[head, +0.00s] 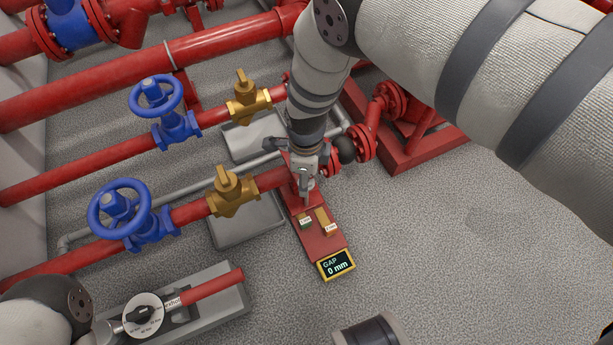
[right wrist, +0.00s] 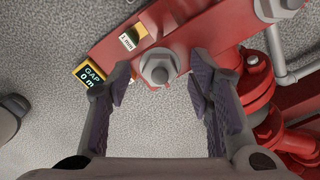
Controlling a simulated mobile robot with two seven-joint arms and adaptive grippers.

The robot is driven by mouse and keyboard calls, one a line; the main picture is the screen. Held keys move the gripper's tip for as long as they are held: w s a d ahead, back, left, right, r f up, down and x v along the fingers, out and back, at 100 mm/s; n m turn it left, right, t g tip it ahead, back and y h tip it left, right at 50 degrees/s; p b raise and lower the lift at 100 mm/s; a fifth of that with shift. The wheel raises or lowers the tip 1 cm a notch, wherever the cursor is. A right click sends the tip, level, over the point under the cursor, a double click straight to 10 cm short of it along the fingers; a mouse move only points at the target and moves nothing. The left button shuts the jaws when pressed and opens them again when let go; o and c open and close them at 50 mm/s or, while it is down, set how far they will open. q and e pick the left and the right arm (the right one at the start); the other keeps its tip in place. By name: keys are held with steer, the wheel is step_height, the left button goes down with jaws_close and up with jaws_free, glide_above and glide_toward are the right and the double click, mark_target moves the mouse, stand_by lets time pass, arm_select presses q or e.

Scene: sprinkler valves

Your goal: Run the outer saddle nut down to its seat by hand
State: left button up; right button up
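A grey hex nut (right wrist: 158,70) on a stud stands on the red saddle plate (head: 324,240), on the part nearer the gap display. My right gripper (head: 305,192) points down over this plate. In the right wrist view, its fingers (right wrist: 161,87) are open, one on each side of the nut and apart from it. Whether the nut is on its seat is hard to tell. A second grey nut (right wrist: 284,6) is partly cut off at the top right. The gap display (head: 337,265) at the plate's end reads 0 mm. My left gripper is out of view; only part of its arm shows.
A dial wrench (head: 143,315) with a red handle rests in a grey tray (head: 235,300). Red pipes with blue handwheels (head: 119,209) and brass valves (head: 232,192) fill the left.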

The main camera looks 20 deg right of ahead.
step_height(320, 180, up, 6)
steer(key=p, duration=0.3)
steer(key=shift+r+p, duration=0.15)
steer(key=shift+p, duration=0.15)
